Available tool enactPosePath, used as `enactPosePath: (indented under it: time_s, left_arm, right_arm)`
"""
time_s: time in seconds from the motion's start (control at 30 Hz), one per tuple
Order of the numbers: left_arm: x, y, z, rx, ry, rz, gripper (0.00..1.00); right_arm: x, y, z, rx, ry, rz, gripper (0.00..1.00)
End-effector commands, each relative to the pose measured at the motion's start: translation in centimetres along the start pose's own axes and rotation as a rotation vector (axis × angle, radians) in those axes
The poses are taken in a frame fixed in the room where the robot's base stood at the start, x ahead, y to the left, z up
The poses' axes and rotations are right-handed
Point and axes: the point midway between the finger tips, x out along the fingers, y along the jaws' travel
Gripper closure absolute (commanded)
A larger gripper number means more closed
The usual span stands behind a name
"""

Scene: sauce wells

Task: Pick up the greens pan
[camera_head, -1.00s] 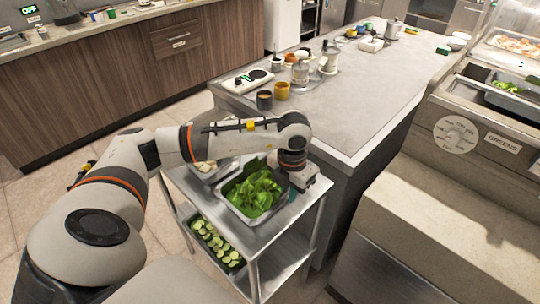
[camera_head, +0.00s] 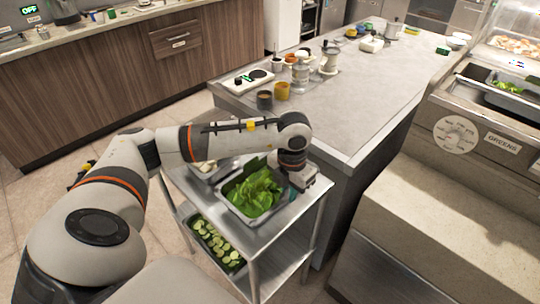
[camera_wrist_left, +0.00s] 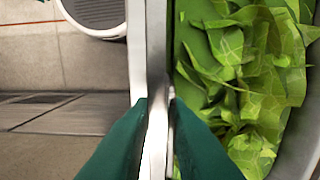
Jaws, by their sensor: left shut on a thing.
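The greens pan (camera_head: 233,209) is a metal pan full of leafy greens on the top shelf of a steel cart. My left gripper (camera_head: 291,184) reaches down at the pan's right side, its fingertips mostly hidden in the head view. In the left wrist view, its green-padded fingers (camera_wrist_left: 157,112) are shut on the pan's metal rim (camera_wrist_left: 159,45), one on each side, with the leaves to the right. I cannot see any gap between the pan and the shelf. My right gripper is not in view.
Another pan (camera_head: 197,173) sits behind the greens pan, partly hidden by my arm. A pan of cucumber slices (camera_head: 214,241) is on the lower shelf. A grey counter (camera_head: 350,110) stands close behind the cart. A station labelled GREENS (camera_head: 503,142) is at right.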

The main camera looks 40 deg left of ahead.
Motion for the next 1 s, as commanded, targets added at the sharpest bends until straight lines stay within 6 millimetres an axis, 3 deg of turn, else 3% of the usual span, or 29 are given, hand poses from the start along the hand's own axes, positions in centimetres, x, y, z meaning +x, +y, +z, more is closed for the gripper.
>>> enactPosePath:
  time_s: [0.43,0.8,1.0]
  left_arm:
    - [-0.9,0.1,-0.1,0.001,0.004,0.004,1.0]
    - [-7.8,0.0,-0.1,0.0,0.007,0.001,1.0]
    - [-9.8,0.0,-0.1,0.001,0.003,0.001,1.0]
  right_arm:
    - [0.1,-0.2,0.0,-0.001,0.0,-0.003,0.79]
    - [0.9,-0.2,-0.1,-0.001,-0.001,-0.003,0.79]
    - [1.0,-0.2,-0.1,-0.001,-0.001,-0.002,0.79]
